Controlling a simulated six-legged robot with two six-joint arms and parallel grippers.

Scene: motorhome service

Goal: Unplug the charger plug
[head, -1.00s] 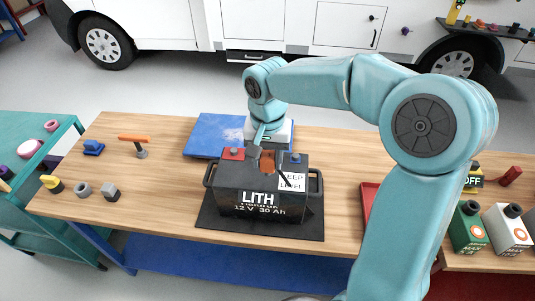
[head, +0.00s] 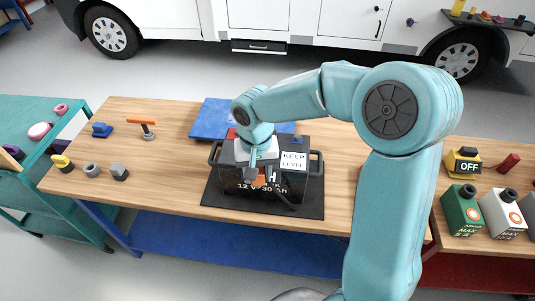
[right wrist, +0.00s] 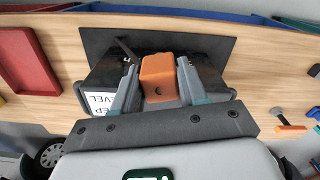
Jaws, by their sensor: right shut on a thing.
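The orange plug (head: 258,181) is between the fingers of my right gripper (head: 262,176), in front of the battery's front face as seen from the head. In the right wrist view the plug (right wrist: 159,80) fills the gap between the two fingers of the gripper (right wrist: 157,88). A short dark lead or stem (head: 286,201) sticks out near it. The black lithium battery (head: 312,180) stands upright on the bench, with a "KEEP LEVEL" label. My gripper hides part of its top and front, so its socket cannot be seen. My left gripper is not in view.
The battery stands on a black mat (head: 312,210) on the wooden bench (head: 150,185). A blue board (head: 210,118) lies behind it. A yellow-black box reading OFF (head: 464,163) and several bottle-like packs stand right. Small tools lie left.

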